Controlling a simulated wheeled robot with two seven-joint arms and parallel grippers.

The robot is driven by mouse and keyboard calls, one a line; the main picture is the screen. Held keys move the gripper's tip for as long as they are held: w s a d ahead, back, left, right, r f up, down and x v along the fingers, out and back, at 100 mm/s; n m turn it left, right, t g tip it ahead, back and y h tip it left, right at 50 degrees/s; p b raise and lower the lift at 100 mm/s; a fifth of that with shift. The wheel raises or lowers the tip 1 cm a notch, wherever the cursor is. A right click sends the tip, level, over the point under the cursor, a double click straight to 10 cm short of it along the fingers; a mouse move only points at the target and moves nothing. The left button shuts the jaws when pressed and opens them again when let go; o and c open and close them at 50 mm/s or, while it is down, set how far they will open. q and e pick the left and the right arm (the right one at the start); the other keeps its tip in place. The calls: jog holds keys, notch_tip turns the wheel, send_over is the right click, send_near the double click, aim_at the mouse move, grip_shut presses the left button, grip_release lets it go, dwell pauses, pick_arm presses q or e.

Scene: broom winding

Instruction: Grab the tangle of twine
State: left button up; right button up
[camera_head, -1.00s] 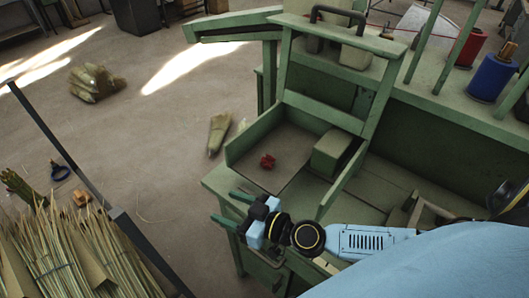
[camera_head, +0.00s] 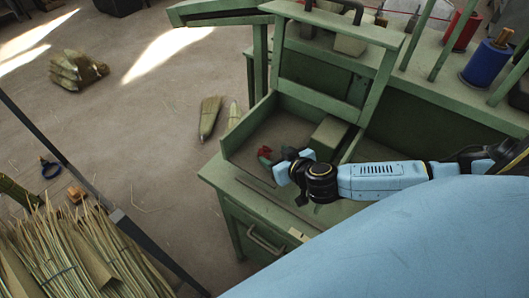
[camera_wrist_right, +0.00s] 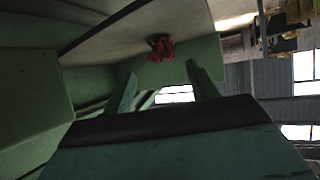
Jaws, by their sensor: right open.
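The tangle of twine (camera_head: 264,150) is a small red bundle in the open green tray (camera_head: 232,150) on the workbench. My right gripper (camera_head: 275,156) reaches into the tray from the right, with its fingers close beside the twine and partly overlapping it in the head view. In the right wrist view the twine (camera_wrist_right: 161,46) shows beyond and between the two spread green fingers (camera_wrist_right: 161,75), with nothing between them. Whether a finger touches the twine I cannot tell. My left gripper is not in view.
A green block (camera_head: 329,137) stands in the tray just right of the twine. The tray's raised sides and the upright green frame (camera_head: 381,80) stand close to my right arm. Blue (camera_head: 490,66) and red spools stand on the bench at right. Straw bundles (camera_head: 60,250) fill the lower left.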

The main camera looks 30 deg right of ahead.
aim_at(266, 151)
jog(key=shift+a+x, duration=0.15)
jog(key=shift+x, duration=1.4)
jog(key=shift+a+x, duration=0.1)
jog(key=shift+x, duration=1.5)
jog(key=c, duration=1.1)
